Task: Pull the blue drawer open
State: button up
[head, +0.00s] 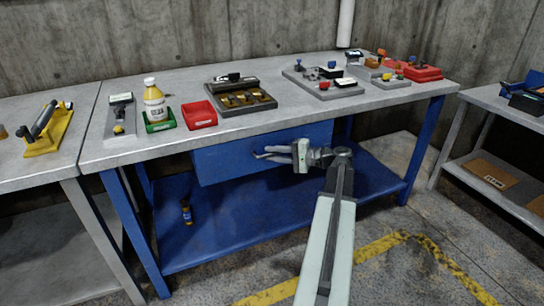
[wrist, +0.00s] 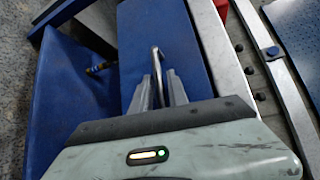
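The blue drawer (head: 225,163) hangs under the front edge of the grey workbench top. Its front looks about in line with the bench edge, and no drawer inside shows. In the wrist view the drawer front (wrist: 190,45) is a flat blue face with a thin metal bar handle (wrist: 156,56). My gripper (head: 268,153) is at the drawer front, around the handle. In the wrist view my gripper (wrist: 160,82) has its two fingers apart, one on each side of the bar. A gap shows between the fingers; I cannot tell whether either touches the bar.
Open floor is in front.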

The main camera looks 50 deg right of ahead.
grip_shut()
dwell(1.4)
